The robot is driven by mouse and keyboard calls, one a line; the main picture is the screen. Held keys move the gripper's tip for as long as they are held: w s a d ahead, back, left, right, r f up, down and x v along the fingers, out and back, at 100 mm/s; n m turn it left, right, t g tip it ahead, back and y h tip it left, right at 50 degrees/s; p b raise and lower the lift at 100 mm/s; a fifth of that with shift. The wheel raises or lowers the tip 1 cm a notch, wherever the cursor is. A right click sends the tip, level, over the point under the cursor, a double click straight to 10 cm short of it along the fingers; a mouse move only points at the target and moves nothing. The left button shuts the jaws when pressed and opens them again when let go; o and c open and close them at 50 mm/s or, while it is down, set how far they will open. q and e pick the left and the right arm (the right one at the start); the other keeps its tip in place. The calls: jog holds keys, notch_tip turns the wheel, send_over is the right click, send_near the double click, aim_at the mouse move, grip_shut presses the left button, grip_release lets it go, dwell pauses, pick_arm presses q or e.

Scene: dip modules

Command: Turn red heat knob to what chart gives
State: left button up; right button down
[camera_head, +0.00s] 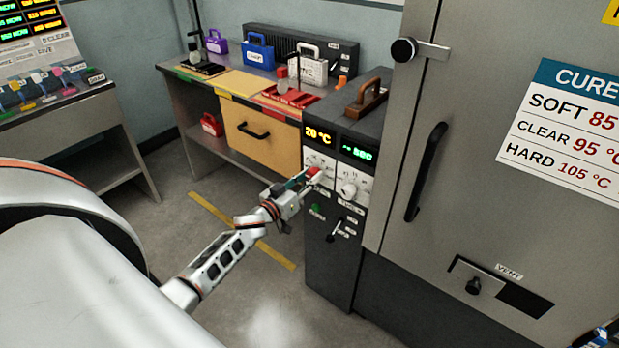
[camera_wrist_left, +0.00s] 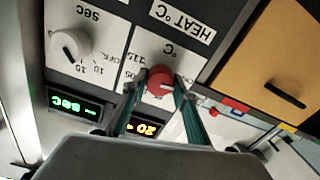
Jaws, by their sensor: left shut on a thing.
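The red heat knob (camera_head: 314,172) sits on the white dial plate of the control panel. It also shows in the left wrist view (camera_wrist_left: 160,80), under an upside-down HEAT °C label (camera_wrist_left: 182,20). My left gripper (camera_head: 306,180) is shut on the red knob, one finger on each side of it. The display above the knob reads 20 °C (camera_head: 319,135). The cure chart (camera_head: 565,125) on the oven door lists SOFT 85, CLEAR 95 °C and HARD 105 °C. My right gripper is not in view.
A white time knob (camera_head: 349,190) is close beside the red one, with a green display (camera_head: 356,153) above it. A small lever (camera_head: 336,230) is below. The oven door handle (camera_head: 426,172) stands out to the right. A bench with a drawer (camera_head: 262,135) is behind.

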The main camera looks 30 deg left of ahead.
pick_arm(q)
jog(key=m, duration=0.3)
jog(key=shift+m, duration=0.4)
jog(key=m, duration=0.2)
jog(key=shift+f+m, duration=0.1)
jog(key=shift+m, duration=0.3)
jog(key=m+b, duration=0.1)
jog(key=m, duration=0.3)
jog(key=shift+m+b, duration=0.65)
jog(key=shift+m, duration=1.65)
jog(key=o, duration=1.1)
